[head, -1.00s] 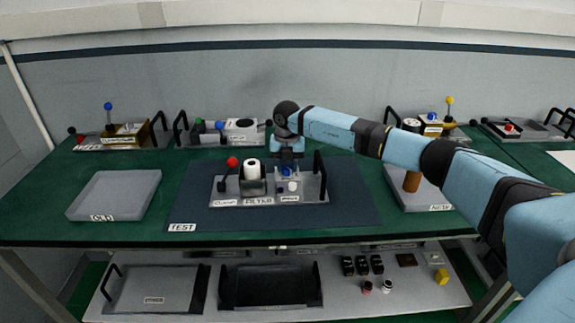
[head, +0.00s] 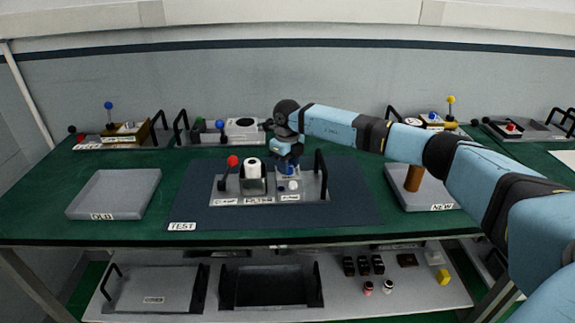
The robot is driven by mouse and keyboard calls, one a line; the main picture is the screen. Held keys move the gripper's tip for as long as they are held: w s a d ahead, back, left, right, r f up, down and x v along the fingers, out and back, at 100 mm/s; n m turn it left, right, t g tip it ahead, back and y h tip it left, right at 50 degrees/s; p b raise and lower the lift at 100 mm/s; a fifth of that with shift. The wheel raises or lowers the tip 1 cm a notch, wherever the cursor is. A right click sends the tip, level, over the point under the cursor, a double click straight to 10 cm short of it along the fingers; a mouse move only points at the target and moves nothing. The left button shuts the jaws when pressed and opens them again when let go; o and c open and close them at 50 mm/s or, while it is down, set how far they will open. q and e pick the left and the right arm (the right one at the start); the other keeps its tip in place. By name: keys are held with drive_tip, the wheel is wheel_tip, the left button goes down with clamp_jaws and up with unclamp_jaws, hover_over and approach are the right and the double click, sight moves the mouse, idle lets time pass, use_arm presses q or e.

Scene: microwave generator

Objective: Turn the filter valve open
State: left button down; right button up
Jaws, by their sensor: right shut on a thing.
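The filter unit (head: 228,196) is a grey metal plate on the dark test mat, with upright black handles at both ends. It carries a red-knobbed clamp lever (head: 232,161), a white cylindrical filter (head: 252,168) in a grey holder, and a blue valve (head: 287,172) at its right part. My right gripper (head: 287,164) points down from above and is shut on the blue valve, which is partly hidden by the gripper. A small white knob (head: 293,185) sits just in front of the valve. My left gripper is not in view.
A grey OLD tray (head: 115,194) lies empty at left. A NEW tray (head: 440,200) at right holds a brown cylinder (head: 412,178). Other fixtures with levers stand along the back. A lower shelf (head: 340,300) holds trays and small parts.

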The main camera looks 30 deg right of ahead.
drive_tip(key=shift+n, duration=0.7)
drive_tip(key=o, duration=0.9)
drive_tip(key=shift+o, duration=0.2)
wheel_tip(320, 180, up, 14)
drive_tip(key=shift+f, duration=0.1)
